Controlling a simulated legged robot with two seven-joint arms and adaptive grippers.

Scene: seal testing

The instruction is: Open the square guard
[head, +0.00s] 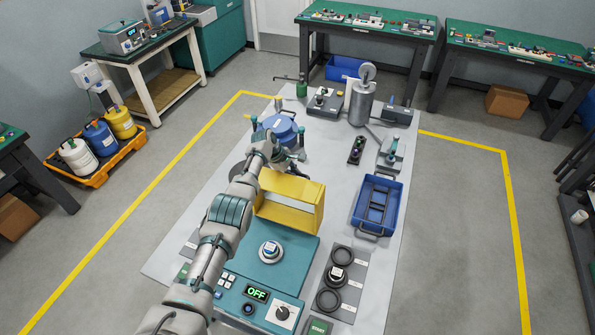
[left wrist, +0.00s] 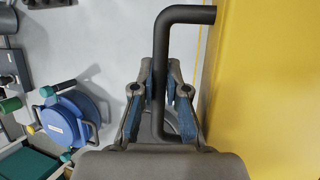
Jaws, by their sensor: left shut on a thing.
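The yellow square guard (head: 290,201) stands raised at the back of the teal test unit (head: 256,258), its hollow frame side showing. In the left wrist view its yellow panel (left wrist: 266,90) fills the right side. A dark bent bar handle (left wrist: 186,14) lies between my left gripper's fingers beside the panel; its join to the guard is out of that view. My left gripper (left wrist: 161,84) is shut on this handle. In the head view my left gripper (head: 284,160) is just behind the guard, partly hidden by my arm. My right gripper is in neither view.
A round blue device (head: 280,127) stands just behind my left gripper. A blue tray (head: 364,218) and a grey plate with dark rings (head: 347,258) lie to the right. A metal cylinder (head: 362,104) stands at the back.

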